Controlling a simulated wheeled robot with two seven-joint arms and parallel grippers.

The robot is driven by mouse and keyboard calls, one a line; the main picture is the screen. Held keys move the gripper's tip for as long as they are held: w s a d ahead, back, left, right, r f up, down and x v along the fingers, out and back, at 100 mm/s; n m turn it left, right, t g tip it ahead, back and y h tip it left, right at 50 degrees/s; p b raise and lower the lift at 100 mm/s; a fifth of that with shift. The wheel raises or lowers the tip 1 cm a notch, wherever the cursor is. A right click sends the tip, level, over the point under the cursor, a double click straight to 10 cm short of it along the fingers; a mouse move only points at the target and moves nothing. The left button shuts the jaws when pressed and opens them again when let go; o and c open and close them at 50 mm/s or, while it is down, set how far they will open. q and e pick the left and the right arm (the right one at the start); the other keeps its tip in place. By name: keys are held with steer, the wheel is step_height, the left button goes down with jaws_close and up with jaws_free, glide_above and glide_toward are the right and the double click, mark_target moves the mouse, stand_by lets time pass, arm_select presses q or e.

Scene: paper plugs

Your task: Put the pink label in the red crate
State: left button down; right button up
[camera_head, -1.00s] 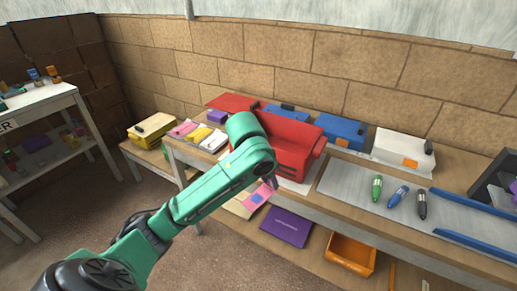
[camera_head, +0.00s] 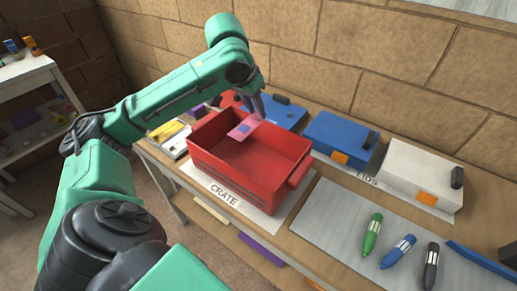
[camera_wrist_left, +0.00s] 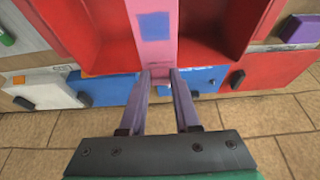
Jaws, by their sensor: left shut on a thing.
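The pink label (camera_head: 244,126) has a blue patch and hangs above the back part of the red crate (camera_head: 250,195). In the left wrist view the label (camera_wrist_left: 153,45) extends from between the fingertips of the left gripper (camera_wrist_left: 160,72), over the open interior of the crate (camera_wrist_left: 80,35). The crate is open-topped and looks empty inside. It stands on a white sheet marked CRATE. My right gripper is not in view.
Blue boxes (camera_head: 340,138) and a white box (camera_head: 418,175) stand behind and right of the crate. Green, blue and black markers (camera_head: 398,251) lie on a grey mat (camera_head: 330,225). Yellow and white items (camera_head: 168,132) lie left of the crate. A brick wall rises behind.

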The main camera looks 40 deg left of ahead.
arm_select(q)
steer(key=b, duration=0.1)
glide_above(259, 156)
steer(key=s, duration=0.2)
step_height(259, 156, down, 7)
steer(key=f, duration=0.4)
steer(key=f+b, duration=0.1)
steer(key=f, duration=0.4)
steer(key=shift+w, duration=0.2)
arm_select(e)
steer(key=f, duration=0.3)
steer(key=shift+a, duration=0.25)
arm_select(q)
steer(key=c, duration=0.6)
jaws_free()
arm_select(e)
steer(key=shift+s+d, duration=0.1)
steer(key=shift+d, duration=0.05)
arm_select(q)
steer(key=shift+r, duration=0.1)
